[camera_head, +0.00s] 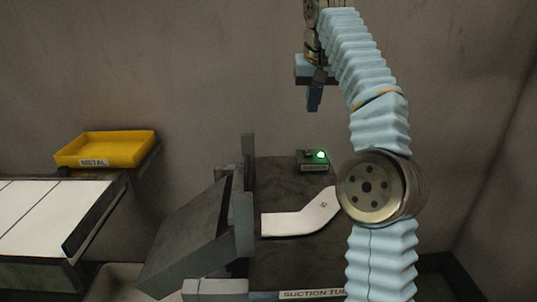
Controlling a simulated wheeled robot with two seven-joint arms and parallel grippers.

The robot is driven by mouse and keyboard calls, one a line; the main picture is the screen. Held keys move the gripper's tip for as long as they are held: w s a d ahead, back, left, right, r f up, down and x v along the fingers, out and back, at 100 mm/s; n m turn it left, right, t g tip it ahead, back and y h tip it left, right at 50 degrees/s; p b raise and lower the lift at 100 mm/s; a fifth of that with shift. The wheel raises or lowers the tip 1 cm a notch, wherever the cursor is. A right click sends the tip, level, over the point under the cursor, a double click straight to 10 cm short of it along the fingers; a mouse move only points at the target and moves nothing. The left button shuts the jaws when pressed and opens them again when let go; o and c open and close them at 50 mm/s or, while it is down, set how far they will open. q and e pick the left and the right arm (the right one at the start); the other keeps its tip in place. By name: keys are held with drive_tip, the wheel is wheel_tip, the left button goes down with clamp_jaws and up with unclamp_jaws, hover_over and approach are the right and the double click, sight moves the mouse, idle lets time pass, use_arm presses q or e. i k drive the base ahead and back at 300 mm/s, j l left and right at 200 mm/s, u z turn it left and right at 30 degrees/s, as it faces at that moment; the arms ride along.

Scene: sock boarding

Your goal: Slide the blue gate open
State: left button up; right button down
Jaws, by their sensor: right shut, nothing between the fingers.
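No plainly blue gate shows. Grey upright slats (243,210) stand at the left edge of the dark bench top (285,185), and I cannot tell whether they are the gate. A tilted grey panel (190,235) slopes down to the left from them. My right gripper (314,104) hangs high above the back of the bench, pointing down, shut and empty. It is clear of the slats and the panel. My right arm hides the bench's right side. My left gripper is out of view.
A white bent, sock-shaped board (298,217) lies on the bench. Behind it sits a small box with a lit green lamp (321,156). A yellow tray (105,149) labelled METAL and a white-topped table (45,215) stand at left. A wall is behind.

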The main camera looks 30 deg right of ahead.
sight(247, 173)
drive_tip(key=k+j, duration=0.2)
drive_tip(key=j, duration=0.2)
drive_tip(key=k+j, duration=0.2)
drive_tip(key=j, duration=0.2)
drive_tip(key=k+j, duration=0.2)
drive_tip(key=j, duration=0.2)
drive_tip(key=k+j, duration=0.2)
drive_tip(key=j, duration=0.15)
